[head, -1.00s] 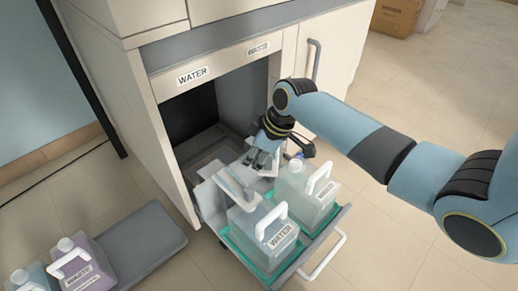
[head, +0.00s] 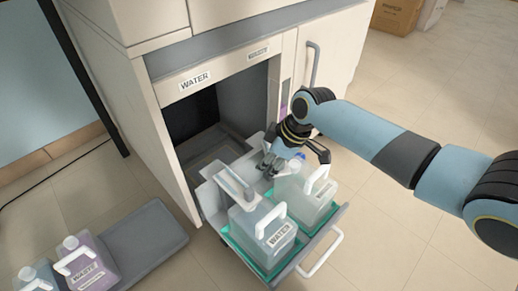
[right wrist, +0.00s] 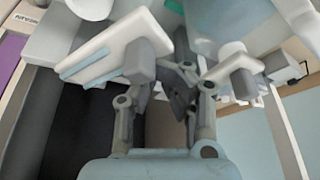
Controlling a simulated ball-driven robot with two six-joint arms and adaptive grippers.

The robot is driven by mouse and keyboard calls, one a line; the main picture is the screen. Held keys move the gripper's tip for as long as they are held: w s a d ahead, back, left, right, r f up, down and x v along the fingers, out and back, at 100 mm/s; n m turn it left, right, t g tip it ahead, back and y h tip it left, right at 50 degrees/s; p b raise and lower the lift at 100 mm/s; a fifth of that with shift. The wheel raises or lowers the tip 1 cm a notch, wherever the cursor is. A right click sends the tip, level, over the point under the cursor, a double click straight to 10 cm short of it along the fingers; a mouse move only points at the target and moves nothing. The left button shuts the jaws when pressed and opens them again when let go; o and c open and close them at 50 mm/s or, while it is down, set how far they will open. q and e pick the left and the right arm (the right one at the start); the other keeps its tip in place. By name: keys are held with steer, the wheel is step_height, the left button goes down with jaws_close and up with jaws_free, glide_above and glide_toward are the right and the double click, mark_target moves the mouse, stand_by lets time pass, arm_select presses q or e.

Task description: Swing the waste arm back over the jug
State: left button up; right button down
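The pulled-out drawer (head: 324,252) holds a jug labelled WATER (head: 262,232) at front left and a second translucent jug (head: 300,196) at right, its label out of sight. A pale grey arm (head: 232,181) lies over the WATER jug's top. A second pale piece (head: 269,138), probably the waste arm, stands behind the right jug and is partly hidden by my right gripper (head: 297,164). That gripper points down over the back of the right jug, fingers spread. The right wrist view shows the fingers apart (right wrist: 192,72), with pale bars beside them; contact is unclear. My left gripper is out of view.
The white cabinet (head: 228,62) stands behind the drawer, with a dark open bay. A grey tray (head: 150,240) on the floor at left carries a WASTE jug (head: 88,264) and another bottle (head: 36,277).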

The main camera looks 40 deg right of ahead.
mark_target(282, 169)
steer(key=shift+d, duration=0.1)
stand_by(0.3)
steer(key=shift+s+d+p, duration=0.3)
steer(key=shift+s+d, duration=0.2)
steer(key=shift+d, duration=0.3)
steer(key=shift+s+d+p, duration=0.25)
steer(key=shift+s+d, duration=0.25)
steer(key=shift+d, duration=0.25)
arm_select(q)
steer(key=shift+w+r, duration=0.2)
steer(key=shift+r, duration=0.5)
arm_select(e)
steer(key=shift+w+r+p, duration=0.1)
steer(key=shift+r+p, duration=0.7)
steer(key=shift+r, duration=0.15)
step_height(282, 169, up, 6)
steer(key=p, duration=0.6)
steer(key=shift+r, duration=0.1)
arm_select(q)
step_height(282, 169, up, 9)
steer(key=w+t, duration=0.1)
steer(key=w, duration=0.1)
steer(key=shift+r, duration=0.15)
